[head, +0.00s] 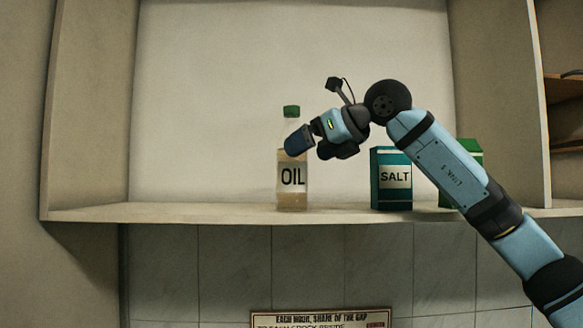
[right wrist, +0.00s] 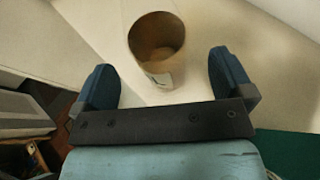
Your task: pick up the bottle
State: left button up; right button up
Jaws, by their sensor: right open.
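The bottle (head: 292,185) is clear with a green cap, brownish contents and an OIL label. It stands upright on the shelf, left of the salt box. My right gripper (head: 299,141) reaches in from the right at the height of the bottle's upper part and hides some of it. In the right wrist view, a brownish round body, apparently the bottle (right wrist: 157,45), shows between and beyond the two blue fingers of the right gripper (right wrist: 170,80). The fingers are spread, with a gap on both sides of it. My left gripper is not in view.
The shelf (head: 235,212) has a wall behind it and side panels. A teal salt box (head: 391,188) stands right of the bottle, under my arm. A green box (head: 470,152) is partly hidden behind my arm. The shelf left of the bottle is clear. A sign (head: 320,318) hangs below.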

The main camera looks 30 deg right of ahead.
jog(key=p+x, duration=0.1)
jog(key=x, duration=0.4)
jog(key=shift+r, duration=0.1)
jog(key=shift+w, duration=0.1)
jog(key=c, duration=1.5)
